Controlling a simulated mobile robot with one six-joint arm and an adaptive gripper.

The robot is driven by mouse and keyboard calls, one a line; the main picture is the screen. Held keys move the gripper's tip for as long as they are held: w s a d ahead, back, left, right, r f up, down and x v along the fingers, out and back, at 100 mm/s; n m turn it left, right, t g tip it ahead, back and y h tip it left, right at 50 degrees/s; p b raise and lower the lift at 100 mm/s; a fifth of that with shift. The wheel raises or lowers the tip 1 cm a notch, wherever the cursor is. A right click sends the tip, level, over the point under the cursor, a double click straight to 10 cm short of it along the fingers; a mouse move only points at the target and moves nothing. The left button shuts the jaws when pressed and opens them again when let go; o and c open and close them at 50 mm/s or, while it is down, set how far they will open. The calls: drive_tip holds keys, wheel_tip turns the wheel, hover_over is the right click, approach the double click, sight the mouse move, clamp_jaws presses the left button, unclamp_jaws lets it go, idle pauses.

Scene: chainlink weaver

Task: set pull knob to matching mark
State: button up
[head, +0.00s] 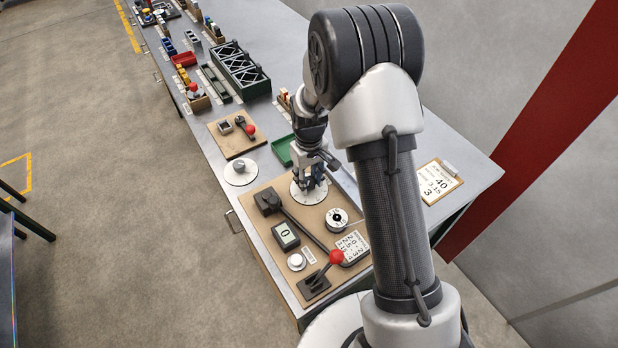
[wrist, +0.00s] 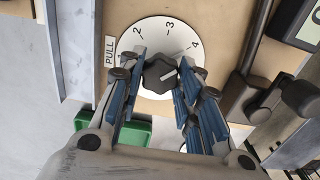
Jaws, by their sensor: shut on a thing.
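The pull knob (wrist: 158,73) is dark and lobed, with a white pointer line. It sits at the centre of a round white dial (wrist: 165,29) marked 2, 3 and 4, beside a PULL label (wrist: 110,50). The pointer line faces right in the wrist view, toward the side of the 4; the exact mark is hard to read. My gripper (wrist: 160,82) is shut on the knob, with blue-padded fingers on both sides. In the head view my gripper (head: 312,182) stands over the dial (head: 297,194) and hides the knob. A clipboard card (head: 437,184) reads 40, 3.15 and 3.
On the same tan board (head: 275,248) are a long lever, a grey display (head: 286,235), a round dial (head: 337,219), a white button (head: 296,261) and a red-ball lever (head: 336,257). A green tray (head: 283,150) lies behind my gripper.

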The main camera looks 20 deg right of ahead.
sight(309, 180)
drive_tip(key=o, duration=1.1)
wheel_tip(309, 180, up, 12)
drive_tip(key=shift+r, duration=0.1)
